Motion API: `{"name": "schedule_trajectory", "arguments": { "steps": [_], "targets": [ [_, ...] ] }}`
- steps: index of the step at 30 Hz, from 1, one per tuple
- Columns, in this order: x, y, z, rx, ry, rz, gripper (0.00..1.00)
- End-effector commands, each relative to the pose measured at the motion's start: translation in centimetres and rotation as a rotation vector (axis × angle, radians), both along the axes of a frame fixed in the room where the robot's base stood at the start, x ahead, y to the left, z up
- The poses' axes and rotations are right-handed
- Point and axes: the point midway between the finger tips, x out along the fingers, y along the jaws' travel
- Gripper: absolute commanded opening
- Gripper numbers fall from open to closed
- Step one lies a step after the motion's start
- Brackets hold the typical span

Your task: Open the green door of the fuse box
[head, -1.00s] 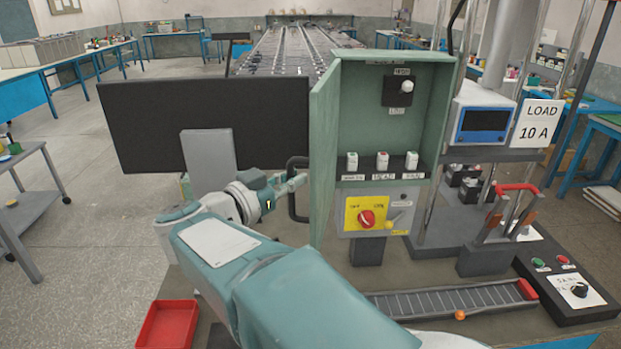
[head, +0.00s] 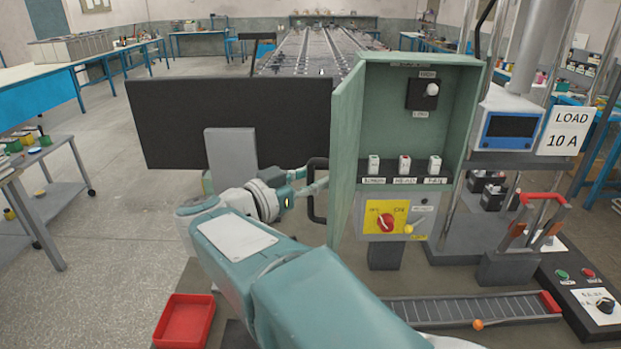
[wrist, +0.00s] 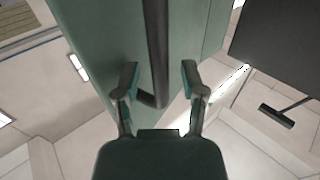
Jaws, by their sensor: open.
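The fuse box (head: 405,130) stands right of centre in the head view. Its green door (head: 346,145) stands wide open, swung out on the left side, and the box's inside shows. A black bar handle (head: 311,195) is on the door's outer face. My gripper (head: 318,184) is beside the door at handle height, its tips partly hidden by the handle and door. In the wrist view, my gripper (wrist: 159,82) is open with the handle (wrist: 157,45) between its fingers, apart from both. The door face (wrist: 100,40) lies beyond.
A dark panel (head: 230,122) stands behind my arm on the left. A red tray (head: 184,321) lies at the lower left. The load stand (head: 505,130) and a control box (head: 585,285) are on the right.

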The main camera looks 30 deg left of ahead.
Motion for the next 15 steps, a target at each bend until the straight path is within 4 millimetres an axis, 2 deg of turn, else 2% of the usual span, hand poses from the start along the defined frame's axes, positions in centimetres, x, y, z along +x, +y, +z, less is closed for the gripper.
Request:
{"name": "schedule_trajectory", "arguments": {
  "steps": [5,15],
  "targets": [
    [-1.5,0.5,0.0,0.0,0.001,0.003,0.54],
    [-8.1,2.5,-0.1,0.0,0.0,0.004,0.54]
  ]
}}
